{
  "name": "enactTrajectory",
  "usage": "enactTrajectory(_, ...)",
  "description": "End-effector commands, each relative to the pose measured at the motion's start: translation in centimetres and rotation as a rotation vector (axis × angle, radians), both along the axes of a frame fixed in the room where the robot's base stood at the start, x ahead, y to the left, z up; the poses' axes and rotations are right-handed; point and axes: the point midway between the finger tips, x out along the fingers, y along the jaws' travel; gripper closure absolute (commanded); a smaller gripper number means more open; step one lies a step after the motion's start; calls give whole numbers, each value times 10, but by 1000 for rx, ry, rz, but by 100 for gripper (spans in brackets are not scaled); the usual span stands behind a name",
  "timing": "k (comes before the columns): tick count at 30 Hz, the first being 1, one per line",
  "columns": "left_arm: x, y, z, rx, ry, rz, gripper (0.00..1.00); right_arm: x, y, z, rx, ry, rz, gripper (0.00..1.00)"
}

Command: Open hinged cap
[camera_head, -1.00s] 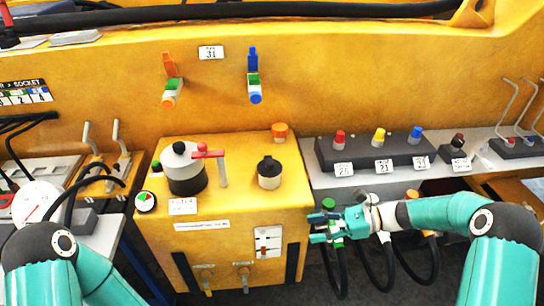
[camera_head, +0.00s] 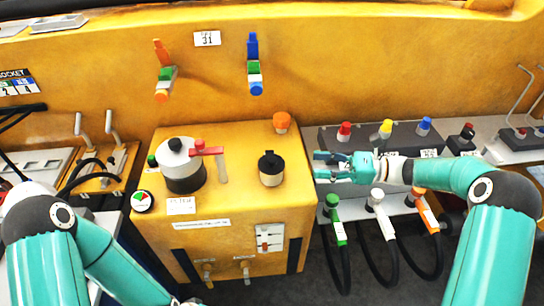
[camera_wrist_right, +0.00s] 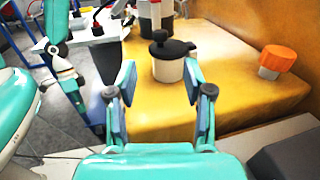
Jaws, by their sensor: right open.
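A small cream cylinder with a black cap (camera_head: 271,163) stands upright on the yellow cabinet top. The black cap lies flat over its mouth, so it looks closed. In the right wrist view the black cap (camera_wrist_right: 168,46) has a knob on top and a lip pointing right. My right gripper (camera_head: 322,166) is open and empty, just right of the cabinet's edge and apart from the cylinder. In the wrist view its fingers (camera_wrist_right: 160,84) frame the cylinder from a short distance.
A larger black-and-white pot (camera_head: 184,178) with a red handle stands left of the cylinder. An orange knob (camera_head: 282,122) is behind it. A dark box with coloured buttons (camera_head: 385,131) lies right. Green, white and orange cable plugs (camera_head: 378,200) hang below my right gripper.

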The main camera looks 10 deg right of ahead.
Motion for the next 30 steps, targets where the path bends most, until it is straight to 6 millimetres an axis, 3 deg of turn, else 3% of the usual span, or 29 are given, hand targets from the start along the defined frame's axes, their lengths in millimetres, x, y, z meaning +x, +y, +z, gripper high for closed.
enactTrajectory(9, 0, 0, 22, 0, -1, 0, 100, 14, 69, 3, 1, 3, 3, 49)
enactTrajectory(15, 0, 0, 32, 0, -1, 0, 100, 22, 103, 1, -1, 2, 2, 49)
enactTrajectory(21, 0, 0, 36, 0, -1, 0, 100, 27, 120, 0, -1, 1, -2, 49)
enactTrajectory(30, 0, 0, 36, 0, -1, 0, 100, 28, 123, -1, -1, 1, -4, 49)
